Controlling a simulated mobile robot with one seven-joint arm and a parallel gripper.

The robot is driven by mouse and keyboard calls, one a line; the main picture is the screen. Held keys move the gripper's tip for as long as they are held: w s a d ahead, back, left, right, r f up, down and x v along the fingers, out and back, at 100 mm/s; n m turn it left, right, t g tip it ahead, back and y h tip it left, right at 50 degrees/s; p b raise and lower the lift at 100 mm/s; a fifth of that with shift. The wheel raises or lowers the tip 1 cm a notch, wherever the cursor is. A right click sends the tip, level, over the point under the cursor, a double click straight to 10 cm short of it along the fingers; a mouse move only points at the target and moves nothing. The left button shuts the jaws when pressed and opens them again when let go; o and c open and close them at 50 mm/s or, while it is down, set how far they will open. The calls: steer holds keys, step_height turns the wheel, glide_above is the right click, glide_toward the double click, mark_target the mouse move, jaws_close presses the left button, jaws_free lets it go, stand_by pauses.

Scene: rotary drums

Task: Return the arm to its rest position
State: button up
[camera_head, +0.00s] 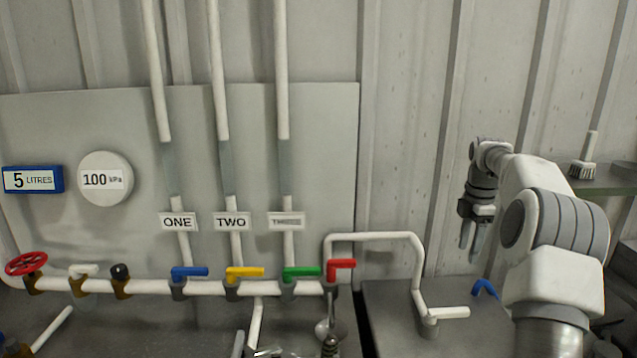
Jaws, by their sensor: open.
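My gripper (473,241) is at the right of the view, at the end of my raised, folded arm. It points down with its two fingers apart and nothing between them. It hangs in front of the corrugated wall, above the grey surface at the lower right. It appears clear of the pipes and valves. My arm (550,230) rises from the bottom right and bends over to the left.
A white pipe (130,287) carries a red wheel (27,263) and blue (190,272), yellow (245,272), green (302,272) and red (341,265) handles. A blue hook-shaped thing (485,288) lies below my gripper. A brush (584,163) stands on a shelf behind my arm.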

steer(key=s+a+r+m+t+h, duration=0.1)
steer(key=s+a+r+m, duration=0.3)
steer(key=s+a+r, duration=0.4)
steer(key=s+a+r+m+t, duration=0.1)
steer(key=s+a+r+m, duration=0.35)
steer(key=a, duration=0.55)
steer(key=s+a+f+m+t, duration=0.1)
steer(key=s+a+f+m, duration=0.2)
steer(key=s, duration=0.7)
steer(key=s+a+f+m+t+y, duration=0.1)
steer(key=s+a+m, duration=0.4)
steer(key=s, duration=0.6)
steer(key=shift+a+f+m+t, duration=0.35)
steer(key=shift+f+t, duration=0.35)
steer(key=shift+f, duration=0.45)
steer(key=shift+s, duration=0.1)
